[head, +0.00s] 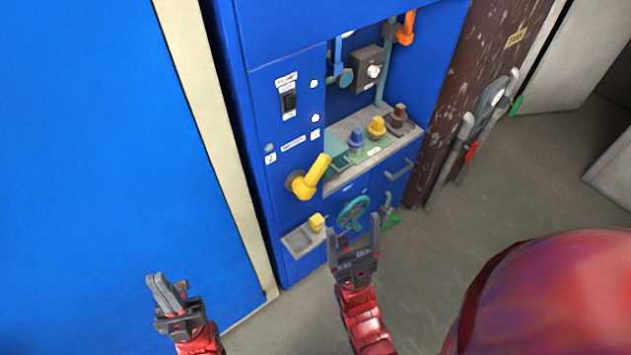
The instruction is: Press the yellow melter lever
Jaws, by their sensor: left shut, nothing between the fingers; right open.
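The yellow lever (313,176) sits on the front of the blue machine (283,225), at the middle of the head view. My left gripper (165,290) is shut and empty, at the lower left in front of a blue panel, well apart from the lever. My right gripper (354,238) is open and empty, below and to the right of the lever, pointing up towards the machine's lower front. Nothing hides the lever.
A small tray (297,243) with a yellow block (317,222) juts out below the lever. A teal handwheel (352,212) is behind my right gripper. A shelf holds blue (356,140), yellow (376,127) and brown (399,115) knobbed pieces. Grey floor (480,200) is clear at right.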

